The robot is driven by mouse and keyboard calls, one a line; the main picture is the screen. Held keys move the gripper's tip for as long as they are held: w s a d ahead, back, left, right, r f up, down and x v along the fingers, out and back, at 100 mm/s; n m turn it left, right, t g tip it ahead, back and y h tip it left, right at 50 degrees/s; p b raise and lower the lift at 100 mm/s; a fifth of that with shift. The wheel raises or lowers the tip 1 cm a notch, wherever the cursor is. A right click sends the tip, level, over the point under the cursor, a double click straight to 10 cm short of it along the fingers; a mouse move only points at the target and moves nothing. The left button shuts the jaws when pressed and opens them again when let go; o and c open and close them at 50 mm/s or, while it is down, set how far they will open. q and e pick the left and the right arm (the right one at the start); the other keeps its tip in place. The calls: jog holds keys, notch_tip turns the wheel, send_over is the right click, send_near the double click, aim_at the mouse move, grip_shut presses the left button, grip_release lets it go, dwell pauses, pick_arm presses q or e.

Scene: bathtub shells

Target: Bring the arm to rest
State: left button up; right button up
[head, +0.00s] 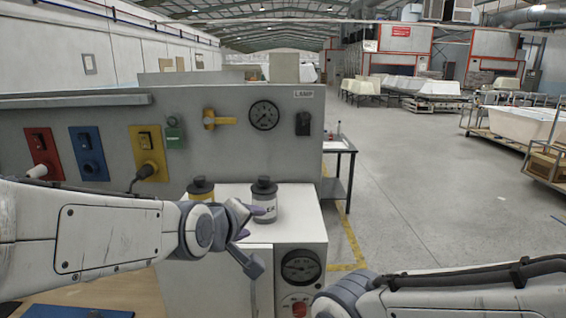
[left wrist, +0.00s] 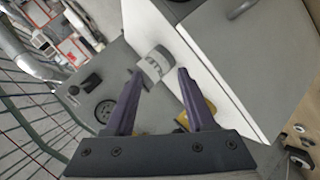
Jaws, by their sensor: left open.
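My left gripper (head: 257,238) is open over the front of the white cabinet, its arm reaching in from the left. In the left wrist view, the two purple fingers of the gripper (left wrist: 160,72) are spread wide. A jar with a dark lid and white label (head: 264,203) stands upright on the cabinet top, just beyond the upper finger. In the left wrist view the jar (left wrist: 153,64) shows between the fingertips; I cannot tell whether they touch it. My right arm shows at the lower right; its gripper is out of frame.
A yellow jar (head: 202,189) stands left on the white cabinet (head: 298,222), partly hidden by my left arm. Behind is a grey panel (head: 225,150) with switches, a yellow valve (head: 218,120) and a gauge (head: 264,115). Open floor (head: 420,190) lies to the right.

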pick_arm(q)
jog(key=s+d+f+m+g, duration=0.2)
jog(key=s+f+m+g, duration=0.25)
jog(key=s, duration=0.25)
jog(key=s+d+f+m+g, duration=0.3)
jog(key=s+f+m, duration=0.2)
jog(key=s+f, duration=0.15)
jog(key=s+a+f+m+g+y, duration=0.2)
jog(key=s+m, duration=0.4)
jog(key=s, duration=0.7)
jog(key=shift+a+f+m+g, duration=0.35)
jog(key=shift+a+f+g, duration=0.35)
jog(key=shift+f+g, duration=0.3)
jog(key=shift+r, duration=0.1)
